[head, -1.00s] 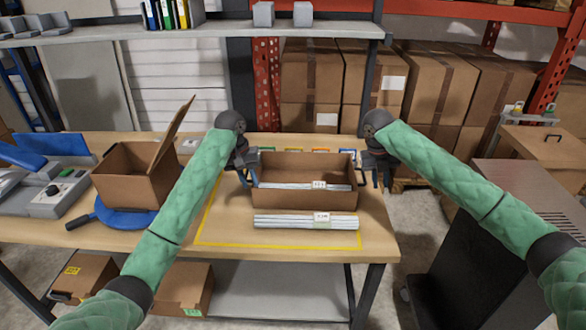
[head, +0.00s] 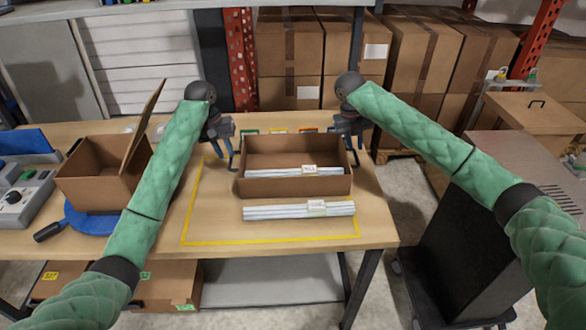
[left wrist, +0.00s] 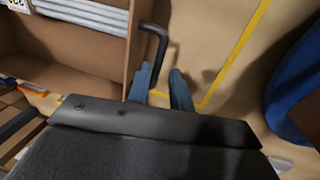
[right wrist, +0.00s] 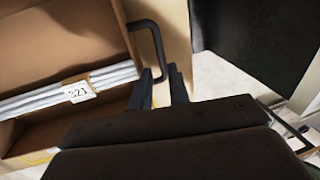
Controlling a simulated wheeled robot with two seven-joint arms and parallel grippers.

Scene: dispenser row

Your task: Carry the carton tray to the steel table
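The carton tray (head: 294,186) is an open brown box on the wooden bench, with a labelled white bundle (head: 290,172) inside. It has a dark bent handle on each end. My left gripper (head: 232,150) is at the tray's left end; the left wrist view shows its fingers (left wrist: 167,88) apart near the left handle (left wrist: 157,40). My right gripper (head: 352,142) is at the right end; the right wrist view shows its fingers (right wrist: 161,86) apart with the right handle (right wrist: 157,45) reaching toward the gap. A grey metal-topped unit (head: 525,165), possibly the steel table, stands at the right.
A second white bundle (head: 298,210) lies just in front of the tray, inside a yellow outline (head: 215,243). An open carton (head: 95,180) on a blue disc stands at the left. Floor shows between bench and metal unit. Stacked boxes (head: 420,60) stand behind.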

